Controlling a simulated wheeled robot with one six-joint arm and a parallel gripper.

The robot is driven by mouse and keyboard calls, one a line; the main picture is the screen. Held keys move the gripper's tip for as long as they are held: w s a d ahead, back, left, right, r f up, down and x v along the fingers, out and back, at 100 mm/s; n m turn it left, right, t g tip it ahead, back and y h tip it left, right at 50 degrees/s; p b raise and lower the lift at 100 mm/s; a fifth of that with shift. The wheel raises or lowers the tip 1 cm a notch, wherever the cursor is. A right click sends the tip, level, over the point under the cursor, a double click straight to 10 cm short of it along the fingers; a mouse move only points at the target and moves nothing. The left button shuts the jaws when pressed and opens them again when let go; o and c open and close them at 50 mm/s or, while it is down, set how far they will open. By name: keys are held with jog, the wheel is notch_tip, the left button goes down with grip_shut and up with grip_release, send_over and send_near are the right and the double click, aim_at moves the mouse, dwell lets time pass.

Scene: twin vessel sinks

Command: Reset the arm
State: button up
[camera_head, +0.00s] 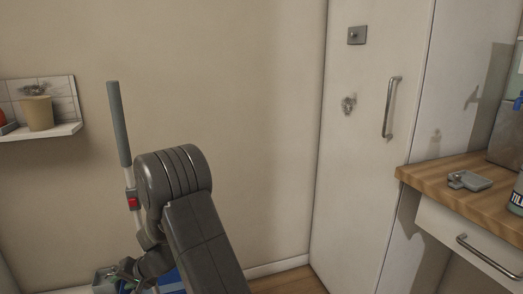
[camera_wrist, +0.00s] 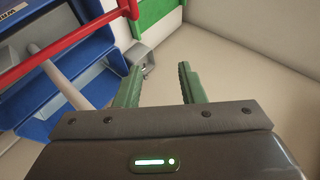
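My gripper (camera_wrist: 160,80) shows in the wrist view with its two green fingers apart and nothing between them. In the head view my dark grey arm rises at the lower middle and bends down to the left. The gripper end there is low, near a mop bucket, and is partly hidden, so its fingers are hard to make out. In the wrist view a blue bin (camera_wrist: 70,85) with a red bar (camera_wrist: 70,42) across it lies to the left of the fingers. A small grey bracket-like part (camera_wrist: 141,57) is just beyond the left finger.
A grey-handled pole (camera_head: 119,125) stands beside my arm. A wall shelf (camera_head: 45,132) with a potted plant (camera_head: 38,112) is at the left. A tall white cabinet (camera_head: 365,170) and a wooden counter (camera_head: 445,182) with a small grey dish (camera_head: 470,180) are at the right. Bare wall lies between.

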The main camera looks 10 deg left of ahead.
jog(key=w+d+r+m+g+y, duration=0.1)
jog(key=w+d+r+y, duration=0.2)
jog(key=w+d, duration=0.3)
jog(key=w+d+r+m+g+y+p, duration=0.1)
jog(key=w+d+r+y, duration=0.2)
jog(key=d, duration=1)
jog(key=w+r, duration=0.3)
jog(key=shift+d+r+y, duration=0.3)
jog(key=shift+d, duration=0.05)
jog(key=shift+s, duration=0.1)
